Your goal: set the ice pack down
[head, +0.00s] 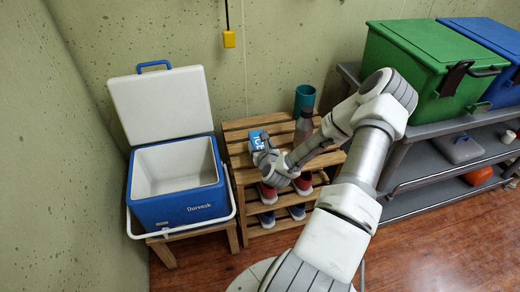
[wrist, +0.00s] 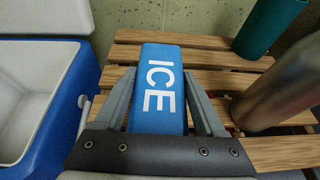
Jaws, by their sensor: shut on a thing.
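The blue ice pack (wrist: 158,85) with white "ICE" lettering is between the two fingers of my gripper (wrist: 160,105) in the wrist view. In the head view the ice pack (head: 258,140) shows at the left part of the slatted wooden rack, with my gripper (head: 262,150) shut on it. The rack's top slats (wrist: 205,55) lie beneath the ice pack. I cannot tell whether the pack touches the slats. Its near end is hidden by my gripper.
An open blue cooler (head: 180,205) with a white, empty-looking inside stands left of the rack. A teal cup (head: 305,98) and a grey-brown bottle (head: 303,128) stand on the rack's right part. Shoes (head: 268,194) sit on lower shelves. Green (head: 425,60) and blue bins stand at right.

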